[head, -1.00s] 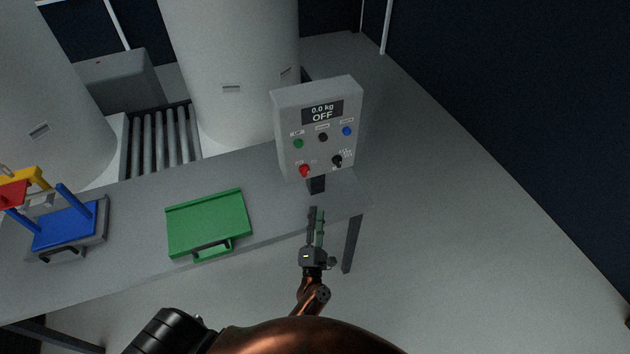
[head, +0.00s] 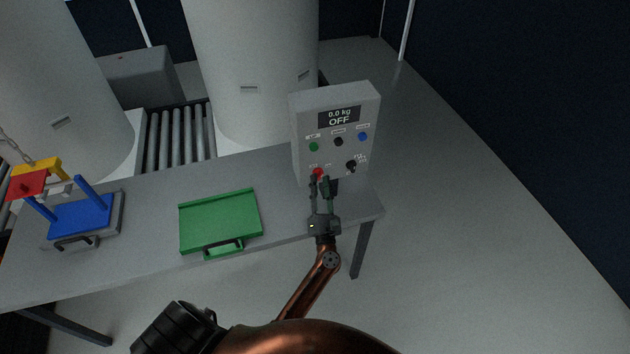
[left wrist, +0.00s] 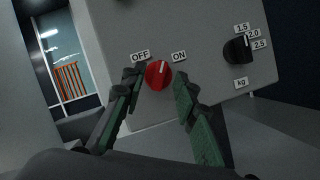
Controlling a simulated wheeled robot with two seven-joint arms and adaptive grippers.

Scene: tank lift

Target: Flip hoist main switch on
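My left gripper (head: 320,183) is open at the switch. In the left wrist view its fingertips (left wrist: 162,80) are on both sides of the switch, with a small gap visible at the right; contact on the left is unclear. My right gripper is out of view.
Right of the switch is a black dial (left wrist: 237,50) marked 1.5, 2.0, 2.5 kg. Green (head: 314,147), black (head: 338,142) and blue (head: 362,137) buttons sit above. A green tray (head: 219,222) and a blue-topped carrier (head: 82,217) are on the grey table (head: 150,240).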

